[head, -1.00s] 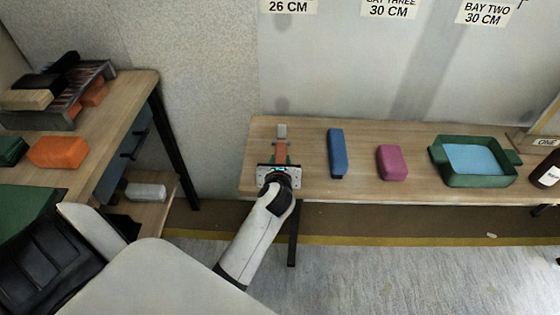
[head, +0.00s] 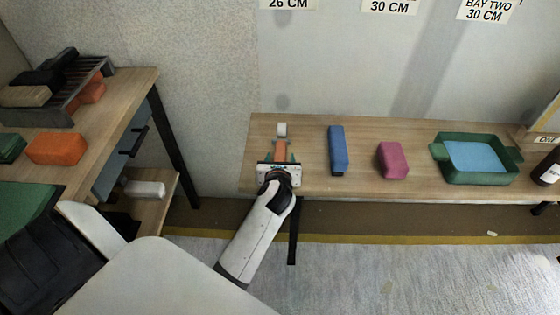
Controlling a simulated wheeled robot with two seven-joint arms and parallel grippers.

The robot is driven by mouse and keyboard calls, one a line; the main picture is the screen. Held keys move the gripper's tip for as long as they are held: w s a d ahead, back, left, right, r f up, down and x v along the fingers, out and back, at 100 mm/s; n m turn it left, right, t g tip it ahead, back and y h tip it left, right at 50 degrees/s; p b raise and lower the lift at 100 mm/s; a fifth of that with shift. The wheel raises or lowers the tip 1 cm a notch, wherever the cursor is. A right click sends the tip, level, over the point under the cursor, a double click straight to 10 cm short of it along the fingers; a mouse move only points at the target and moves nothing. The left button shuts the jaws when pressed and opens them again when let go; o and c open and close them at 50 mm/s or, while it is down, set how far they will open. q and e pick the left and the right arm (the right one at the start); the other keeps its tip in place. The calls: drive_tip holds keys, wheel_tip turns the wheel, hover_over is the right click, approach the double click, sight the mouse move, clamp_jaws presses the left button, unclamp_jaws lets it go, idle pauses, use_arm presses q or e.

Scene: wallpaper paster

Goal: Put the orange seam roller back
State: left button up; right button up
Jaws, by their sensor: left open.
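The orange seam roller (head: 280,148) is at the left end of the long wooden table (head: 312,180), with its pale roller head (head: 282,129) pointing away from me. My left gripper (head: 279,156) is over that end of the table. Its two fingers are spread, one on each side of the orange handle, with a gap visible on both sides. The near end of the handle is hidden by the gripper. My right gripper is not in view.
To the right on the table are a blue block (head: 337,150), a magenta block (head: 392,160), a green tray (head: 437,152) with a blue inside, and a dark bottle (head: 546,170). A left bench holds an orange block (head: 57,148) and a slatted rack (head: 92,88).

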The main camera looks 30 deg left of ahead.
use_arm(q)
drive_tip(key=shift+f+b, duration=0.1)
drive_tip(key=shift+b, duration=0.2)
drive_tip(key=f+p+v, duration=0.1)
drive_tip(key=p+v, duration=0.3)
drive_tip(key=v, duration=0.8)
drive_tip(key=s+d+f+n+g+h, duration=0.3)
drive_tip(key=s+f+n, duration=0.5)
drive_tip(key=f+n, duration=0.3)
drive_tip(key=s+d+f+n+g+h, duration=0.3)
drive_tip(key=s+f+n+g, duration=0.3)
drive_tip(key=n, duration=1)
drive_tip(key=shift+s+d+f+n+h, duration=0.5)
drive_tip(key=shift+s+f, duration=1)
drive_tip(key=shift+f, duration=1.2)
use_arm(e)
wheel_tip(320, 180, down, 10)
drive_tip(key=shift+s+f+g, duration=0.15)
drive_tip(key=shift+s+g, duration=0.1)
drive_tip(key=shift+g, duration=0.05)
use_arm(q)
drive_tip(key=shift+s+a+p, duration=0.1)
drive_tip(key=shift+a+p, duration=0.05)
drive_tip(key=shift+p, duration=0.15)
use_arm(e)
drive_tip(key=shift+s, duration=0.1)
